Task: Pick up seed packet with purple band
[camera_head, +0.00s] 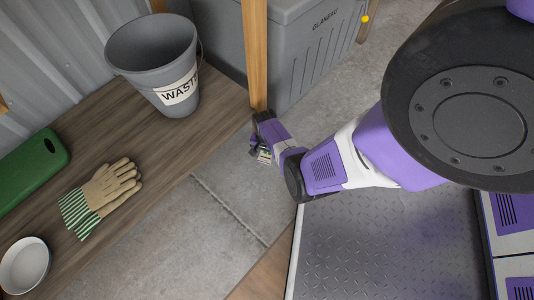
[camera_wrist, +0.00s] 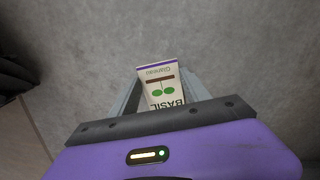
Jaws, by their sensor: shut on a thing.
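The seed packet with a purple band (camera_wrist: 161,86) is cream, with a thin purple band at its far end, green leaves and the word BASIL. It also shows small in the head view (camera_head: 264,156). My gripper (camera_wrist: 160,92) is shut on the packet, with a grey finger along each side of it. The near end of the packet is hidden behind the gripper's dark edge. In the head view my gripper (camera_head: 259,148) is beside the bench, near the wooden post, and the packet appears to be held above the concrete floor.
A wooden post (camera_head: 255,55) and a grey bin (camera_head: 300,50) stand close behind my gripper. Concrete floor (camera_head: 215,215) is clear.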

